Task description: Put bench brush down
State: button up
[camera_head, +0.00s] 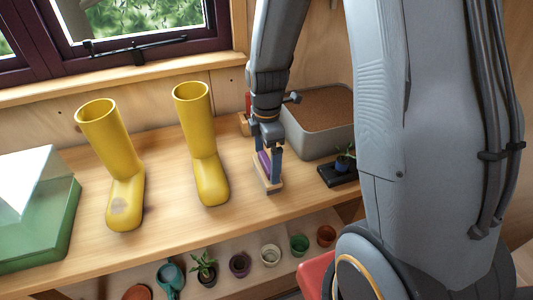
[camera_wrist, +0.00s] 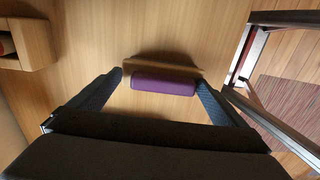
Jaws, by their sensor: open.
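The bench brush shows in the wrist view as a purple bar (camera_wrist: 163,84) between the two fingers, with a dark brown patch behind it on the wood. In the head view, its purple part (camera_head: 264,162) is partly hidden by my gripper (camera_head: 267,168), with a pale wooden part (camera_head: 269,186) low at the bench top. My gripper points down around the brush. Its fingers are apart, with one at each end of the purple bar in the wrist view (camera_wrist: 160,84). Whether the brush rests fully on the bench is hard to tell.
Two yellow boots (camera_head: 117,180) (camera_head: 203,155) stand left of my gripper on the bench (camera_head: 165,213). A grey tray of brown soil (camera_head: 315,142) and a small plant on a black tray (camera_head: 341,170) are close on the right. A green glass-topped box (camera_head: 35,235) stands far left. Pots line the lower shelf.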

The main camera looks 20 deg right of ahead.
aim_at(267, 159)
notch_tip(267, 159, up, 12)
jog(key=b, duration=0.3)
jog(key=s+f+m+t, duration=0.1)
jog(key=s+f+m, duration=0.5)
jog(key=m, duration=1.2)
jog(key=shift+s+a+f, duration=0.15)
jog(key=shift+s+f, duration=0.1)
jog(key=shift+s, duration=1.4)
